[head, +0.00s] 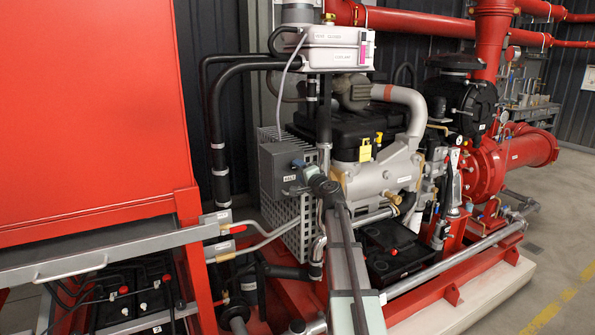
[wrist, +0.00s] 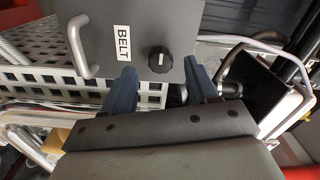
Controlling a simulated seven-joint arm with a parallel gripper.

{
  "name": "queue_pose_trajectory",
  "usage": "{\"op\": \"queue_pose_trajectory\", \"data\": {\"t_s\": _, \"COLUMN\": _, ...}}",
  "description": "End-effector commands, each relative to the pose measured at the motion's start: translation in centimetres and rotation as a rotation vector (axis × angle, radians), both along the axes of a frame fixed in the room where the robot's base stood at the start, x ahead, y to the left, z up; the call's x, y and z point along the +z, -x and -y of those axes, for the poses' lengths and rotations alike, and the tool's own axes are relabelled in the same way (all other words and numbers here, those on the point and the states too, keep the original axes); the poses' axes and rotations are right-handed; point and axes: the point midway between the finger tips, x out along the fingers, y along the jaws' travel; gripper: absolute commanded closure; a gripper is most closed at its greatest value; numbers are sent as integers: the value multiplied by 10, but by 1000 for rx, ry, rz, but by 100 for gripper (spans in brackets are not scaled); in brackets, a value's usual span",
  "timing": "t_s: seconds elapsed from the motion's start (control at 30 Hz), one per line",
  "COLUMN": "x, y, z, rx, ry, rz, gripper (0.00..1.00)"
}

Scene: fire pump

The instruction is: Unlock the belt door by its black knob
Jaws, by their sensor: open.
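The belt door is a grey panel (wrist: 182,25) with a white BELT label and a silver bar handle (wrist: 80,45) on its left. In the head view, the grey belt housing (head: 275,160) stands left of the engine. The round black knob (wrist: 160,59) with a light pointer mark sits near the panel's lower edge. My gripper (wrist: 159,70) is open, with one dark blue finger on each side of the knob in the picture. I see no contact, and depth is hard to judge. In the head view, my gripper (head: 308,175) is at the housing's right part; the knob is hidden.
A perforated metal guard (head: 300,230) is below the housing. The engine (head: 380,170) with its pipes is close on the right, and a large red cabinet (head: 90,110) stands left. Open floor (head: 560,240) is far right.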

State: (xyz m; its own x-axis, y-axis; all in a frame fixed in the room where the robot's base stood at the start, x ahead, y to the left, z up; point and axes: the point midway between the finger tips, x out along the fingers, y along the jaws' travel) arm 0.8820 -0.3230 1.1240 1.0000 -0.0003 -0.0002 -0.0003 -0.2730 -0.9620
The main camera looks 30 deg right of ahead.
Motion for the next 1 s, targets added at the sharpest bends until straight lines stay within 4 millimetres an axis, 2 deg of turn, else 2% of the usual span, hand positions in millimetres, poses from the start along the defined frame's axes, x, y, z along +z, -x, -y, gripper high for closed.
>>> {"op": "queue_pose_trajectory", "data": {"t_s": 0.03, "x": -1, "y": 14, "z": -1, "rx": -1, "ry": 0, "rz": 0, "gripper": 42}}
{"op": "queue_pose_trajectory", "data": {"t_s": 0.2, "x": 0, "y": 49, "z": -2, "rx": -2, "ry": 1, "rz": 1, "gripper": 42}}
{"op": "queue_pose_trajectory", "data": {"t_s": 0.5, "x": 0, "y": 95, "z": -1, "rx": 0, "ry": 1, "rz": 0, "gripper": 42}}
{"op": "queue_pose_trajectory", "data": {"t_s": 0.7, "x": 0, "y": 108, "z": -1, "rx": 0, "ry": 0, "rz": 0, "gripper": 42}}
{"op": "queue_pose_trajectory", "data": {"t_s": 1.0, "x": 0, "y": 110, "z": 0, "rx": 1, "ry": 0, "rz": 0, "gripper": 42}}
